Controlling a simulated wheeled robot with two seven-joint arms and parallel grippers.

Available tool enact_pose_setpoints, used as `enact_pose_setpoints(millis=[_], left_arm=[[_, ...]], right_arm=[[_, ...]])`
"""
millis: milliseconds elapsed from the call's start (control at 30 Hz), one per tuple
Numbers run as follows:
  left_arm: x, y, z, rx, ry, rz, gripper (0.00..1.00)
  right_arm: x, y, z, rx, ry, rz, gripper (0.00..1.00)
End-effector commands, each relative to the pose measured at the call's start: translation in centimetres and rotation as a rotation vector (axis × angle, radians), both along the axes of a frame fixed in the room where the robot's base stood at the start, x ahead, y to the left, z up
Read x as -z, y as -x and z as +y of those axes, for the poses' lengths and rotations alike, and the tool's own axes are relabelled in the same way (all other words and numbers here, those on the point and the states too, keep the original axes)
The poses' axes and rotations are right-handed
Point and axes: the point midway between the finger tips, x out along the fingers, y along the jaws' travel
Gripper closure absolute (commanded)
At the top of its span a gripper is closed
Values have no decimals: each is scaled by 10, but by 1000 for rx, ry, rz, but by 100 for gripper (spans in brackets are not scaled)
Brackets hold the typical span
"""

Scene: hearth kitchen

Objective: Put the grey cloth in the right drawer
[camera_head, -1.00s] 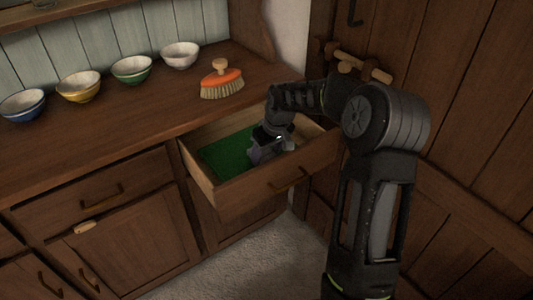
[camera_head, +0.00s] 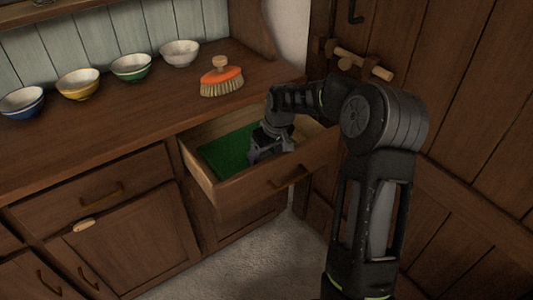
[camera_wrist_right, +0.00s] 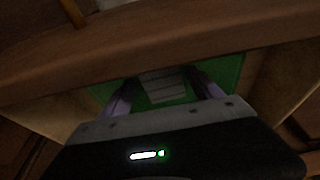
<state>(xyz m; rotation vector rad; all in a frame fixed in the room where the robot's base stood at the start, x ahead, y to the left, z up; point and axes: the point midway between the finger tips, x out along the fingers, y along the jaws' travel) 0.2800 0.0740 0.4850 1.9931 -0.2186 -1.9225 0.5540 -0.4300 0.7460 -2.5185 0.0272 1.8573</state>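The right drawer (camera_head: 235,190) is pulled open and has a green lining (camera_head: 228,152). My right gripper (camera_head: 268,156) reaches down inside it. In the right wrist view my right gripper's fingers (camera_wrist_right: 163,80) stand apart. A light grey, striped piece, which looks like the grey cloth (camera_wrist_right: 163,88), lies on the green lining between them. Green shows between the piece and the fingers, so they do not appear to press on it. In the head view the cloth is hidden by the gripper. My left gripper is not in view.
An orange brush (camera_head: 221,78) stands on the counter (camera_head: 130,110) behind the drawer. Blue, yellow, green and white bowls (camera_head: 131,68) line the back. A wooden door (camera_head: 460,120) is close at the right. The left drawer (camera_head: 95,195) is shut.

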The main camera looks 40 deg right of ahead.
Motion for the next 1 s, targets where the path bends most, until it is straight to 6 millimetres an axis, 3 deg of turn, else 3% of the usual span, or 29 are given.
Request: enact_pose_setpoints(millis=[100,467,667,1000], left_arm=[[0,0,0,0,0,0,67],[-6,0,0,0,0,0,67],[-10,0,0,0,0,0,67],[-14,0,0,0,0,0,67]], right_arm=[[0,0,0,0,0,0,17],[-8,0,0,0,0,-1,17],[-33,5,-1,1,2,-3,17],[-102,27,1,0,1,-4,17]])
